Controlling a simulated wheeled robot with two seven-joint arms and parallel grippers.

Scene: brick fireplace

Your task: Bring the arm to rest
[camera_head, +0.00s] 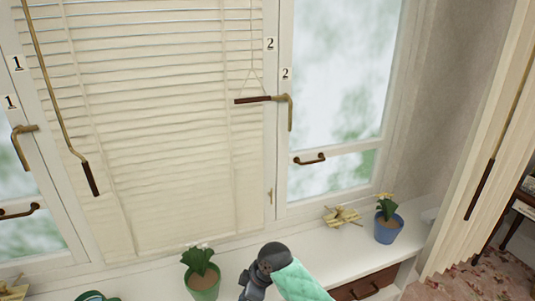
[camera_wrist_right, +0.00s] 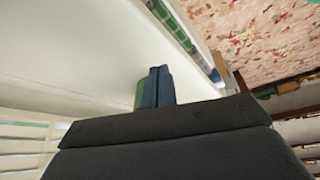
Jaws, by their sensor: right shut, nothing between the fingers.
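In the head view, part of my arm shows at the bottom centre, with a dark grey joint and a mint-green link over the white sill (camera_head: 130,268). The gripper itself cannot be made out there. In the right wrist view, my right gripper (camera_wrist_right: 158,86) is shut and empty, its two blue-grey fingers side by side in front of a pale surface (camera_wrist_right: 70,50). A small green patch shows just left of the fingers; I cannot tell what it is. My left gripper is not in view.
On the sill stand a green pot with white flowers (camera_head: 203,278), left of my arm, and a blue pot (camera_head: 388,230) at right, with a yellowish ornament (camera_head: 342,216) beside it. A window blind (camera_head: 160,130) hangs behind. A brown drawer (camera_head: 365,285) is below the sill.

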